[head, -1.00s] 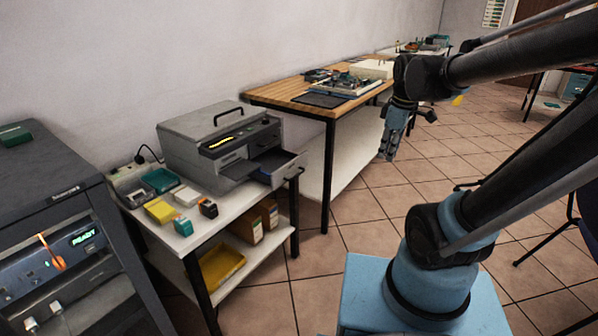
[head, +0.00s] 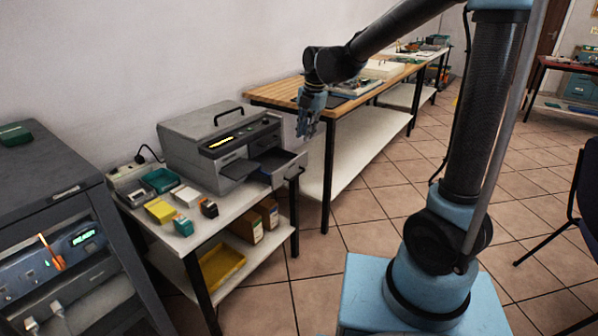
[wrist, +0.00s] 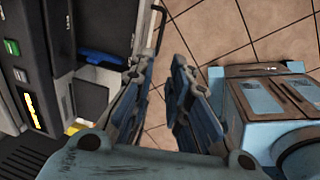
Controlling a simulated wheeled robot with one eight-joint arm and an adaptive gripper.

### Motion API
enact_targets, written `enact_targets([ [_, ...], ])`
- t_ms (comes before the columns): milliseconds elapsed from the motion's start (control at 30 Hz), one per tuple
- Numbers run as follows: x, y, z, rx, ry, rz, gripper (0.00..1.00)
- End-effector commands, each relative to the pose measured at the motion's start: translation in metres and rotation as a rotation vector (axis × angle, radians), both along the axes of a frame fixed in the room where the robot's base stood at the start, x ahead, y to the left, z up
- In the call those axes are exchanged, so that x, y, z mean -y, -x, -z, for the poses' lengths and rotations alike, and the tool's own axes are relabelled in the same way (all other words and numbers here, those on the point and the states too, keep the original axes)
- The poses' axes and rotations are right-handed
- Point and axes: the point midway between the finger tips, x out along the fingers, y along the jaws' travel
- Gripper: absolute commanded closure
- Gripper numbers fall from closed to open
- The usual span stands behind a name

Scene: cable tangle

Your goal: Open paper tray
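The grey printer (head: 205,148) stands on the white bench, its lit display facing right. Its paper tray (head: 287,172) sticks out of the lower right front as a shallow open box with a handle bar on its outer face. My gripper (head: 304,135) hangs pointing down, above and slightly beyond the tray, empty. In the wrist view, the fingers of my gripper (wrist: 165,80) are apart, with floor showing between them. The printer (wrist: 30,70) is at left there, and the tray (wrist: 113,76) lies just left of the fingers, partly hidden by the near one.
The white bench (head: 232,208) carries small boxes and bins beside the printer. A wooden table (head: 278,97) with equipment stands behind my gripper. A dark rack (head: 60,170) is at far left. Tiled floor (head: 350,255) is clear between bench and my base.

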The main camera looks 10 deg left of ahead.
Motion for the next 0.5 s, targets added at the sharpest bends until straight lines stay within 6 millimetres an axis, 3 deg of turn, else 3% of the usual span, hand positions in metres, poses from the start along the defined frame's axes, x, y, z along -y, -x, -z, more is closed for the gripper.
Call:
enact_targets([
  [167, -0.004, -0.002, 0.016, 0.001, 0.000, -0.004, 0.83],
  [500, -0.012, -0.006, 0.068, 0.000, 0.000, -0.002, 0.83],
])
